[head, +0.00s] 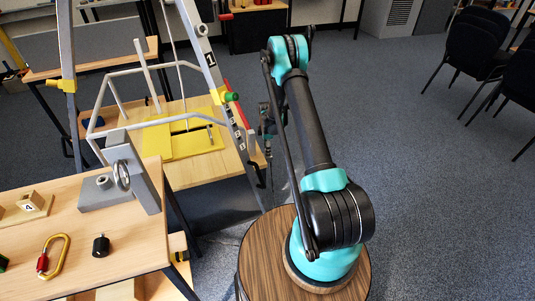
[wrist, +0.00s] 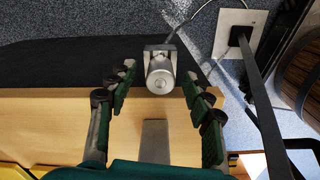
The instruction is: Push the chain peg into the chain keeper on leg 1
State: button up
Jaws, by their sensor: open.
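In the wrist view a metal cylinder, apparently the chain peg (wrist: 160,80), points its round end at me. Its far end meets a grey bracket, apparently the chain keeper (wrist: 158,49); how deep it sits I cannot tell. A thin line runs from there to the upper right. My gripper (wrist: 160,92) is open, its green-padded fingers on either side of the peg with gaps, not gripping it. In the head view my gripper (head: 267,122) hangs just right of leg 1 (head: 210,62), partly behind my arm. Peg and keeper cannot be made out there.
A wooden table (wrist: 60,125) lies below my fingers. A dark bar (wrist: 262,95) rises from a square plate (wrist: 230,22) close to my gripper's right. In the head view a bench (head: 130,245) with a carabiner (head: 54,255) stands front left.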

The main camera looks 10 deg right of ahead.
jog(key=shift+f, duration=0.3)
jog(key=shift+c, duration=0.4)
grip_shut()
jog(key=shift+r, duration=0.1)
